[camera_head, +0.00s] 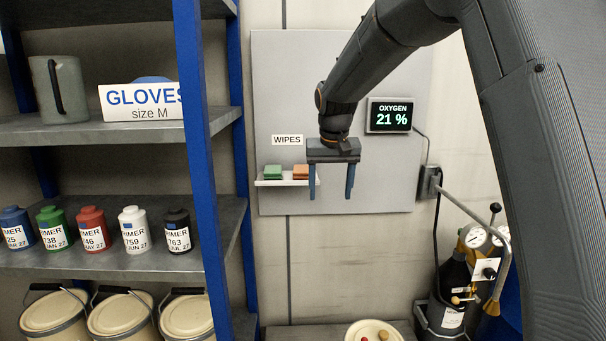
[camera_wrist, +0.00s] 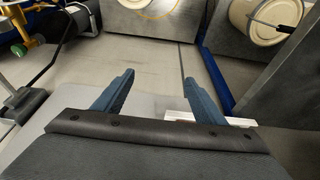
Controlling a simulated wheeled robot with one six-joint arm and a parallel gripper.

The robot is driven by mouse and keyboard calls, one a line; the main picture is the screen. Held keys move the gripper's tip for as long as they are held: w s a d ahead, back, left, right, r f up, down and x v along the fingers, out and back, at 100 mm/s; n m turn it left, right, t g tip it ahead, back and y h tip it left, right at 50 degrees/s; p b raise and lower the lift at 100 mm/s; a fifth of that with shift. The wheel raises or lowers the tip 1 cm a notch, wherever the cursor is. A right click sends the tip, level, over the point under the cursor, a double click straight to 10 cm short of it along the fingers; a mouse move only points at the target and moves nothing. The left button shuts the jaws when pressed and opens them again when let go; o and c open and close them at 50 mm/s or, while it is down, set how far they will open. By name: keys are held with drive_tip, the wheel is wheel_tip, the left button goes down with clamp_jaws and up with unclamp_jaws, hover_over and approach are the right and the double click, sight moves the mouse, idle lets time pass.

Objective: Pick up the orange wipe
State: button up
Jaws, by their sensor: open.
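The orange wipe (camera_head: 301,172) lies on a small white wall shelf (camera_head: 273,183) under a "WIPES" label. A green wipe (camera_head: 273,172) lies to its left on the same shelf. My gripper (camera_head: 331,192) points downward with its two blue fingers apart and nothing between them. In the head view its left finger overlaps the right end of the shelf, just right of the orange wipe and partly covering that end. In the wrist view the open fingers (camera_wrist: 163,101) show, and a white and reddish edge, probably of the shelf, shows beside the right finger; the wipes are not clearly visible there.
A grey wall panel (camera_head: 390,195) backs the shelf. A blue-posted rack (camera_head: 205,150) with jars and tins stands left. An oxygen display (camera_head: 390,115) hangs right of my gripper. A gas cylinder with gauges (camera_head: 455,285) stands lower right. A round cream lid (camera_head: 373,331) is below.

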drive_tip(key=t, duration=0.1)
approach(302, 168)
drive_tip(key=shift+s+d+f+m, duration=0.1)
drive_tip(key=shift+f+m, duration=0.05)
drive_tip(key=shift+f, duration=0.2)
drive_tip(key=shift+s+d+f+m, duration=0.1)
drive_tip(key=shift+f+m, duration=0.05)
drive_tip(key=shift+f, duration=0.2)
drive_tip(key=shift+w+p+x, duration=0.15)
drive_tip(key=shift+p+x, duration=0.8)
drive_tip(key=shift+x, duration=0.95)
drive_tip(key=shift+w+p+x, duration=0.1)
drive_tip(key=shift+p+x, duration=0.8)
drive_tip(key=shift+x, duration=0.95)
drive_tip(key=shift+a, duration=0.2)
drive_tip(key=shift+c, duration=0.2)
drive_tip(key=c, duration=1.1)
